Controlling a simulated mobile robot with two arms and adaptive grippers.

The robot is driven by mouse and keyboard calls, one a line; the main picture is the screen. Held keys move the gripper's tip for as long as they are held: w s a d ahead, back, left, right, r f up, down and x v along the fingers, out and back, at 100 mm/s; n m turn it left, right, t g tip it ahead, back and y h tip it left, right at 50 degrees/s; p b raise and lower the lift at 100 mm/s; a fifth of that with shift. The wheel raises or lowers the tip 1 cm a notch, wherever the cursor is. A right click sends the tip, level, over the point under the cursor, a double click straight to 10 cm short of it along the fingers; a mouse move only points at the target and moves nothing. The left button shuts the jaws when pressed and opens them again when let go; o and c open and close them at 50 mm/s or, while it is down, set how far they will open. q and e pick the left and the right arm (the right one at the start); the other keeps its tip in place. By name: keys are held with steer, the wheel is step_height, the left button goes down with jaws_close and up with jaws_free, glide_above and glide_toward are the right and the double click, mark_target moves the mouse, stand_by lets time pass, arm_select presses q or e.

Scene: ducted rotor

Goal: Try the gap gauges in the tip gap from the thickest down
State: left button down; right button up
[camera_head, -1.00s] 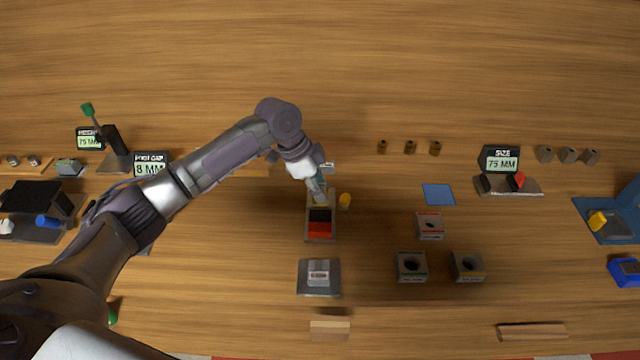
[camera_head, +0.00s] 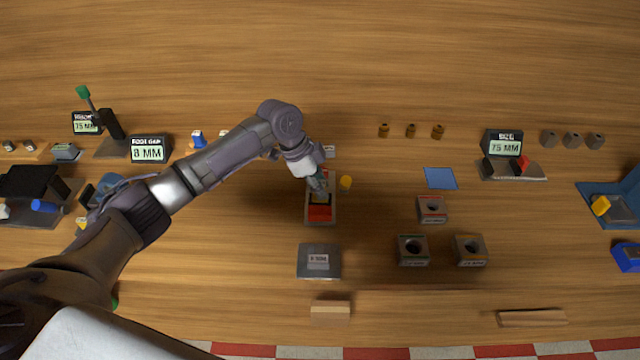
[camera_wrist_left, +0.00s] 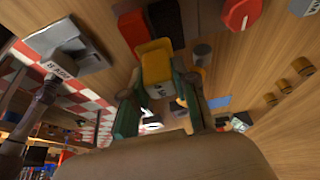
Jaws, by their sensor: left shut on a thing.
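My left gripper (camera_head: 318,184) is over a narrow tray (camera_head: 321,223) near the middle of the table. In the left wrist view its green fingers (camera_wrist_left: 157,92) are shut on a yellow-topped gauge (camera_wrist_left: 156,62) with a pale, marked lower part. In the head view the black one is hidden. I cannot pick out the rotor or its tip gap. My right gripper is not in view.
A grey labelled block (camera_head: 319,261) is in front. Several holed blocks (camera_head: 431,210) and a blue square (camera_head: 440,178) lie to the right. Display stands (camera_head: 149,149) line the back. The far table is clear.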

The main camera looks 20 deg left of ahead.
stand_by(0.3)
arm_select(q)
steer(key=shift+p, duration=0.55)
stand_by(0.5)
steer(key=shift+f+b, duration=0.6)
steer(key=shift+f, duration=0.8)
stand_by(0.9)
steer(key=shift+r, duration=0.1)
stand_by(0.5)
steer(key=shift+r+p, duration=3.3)
steer(key=shift+r, duration=0.2)
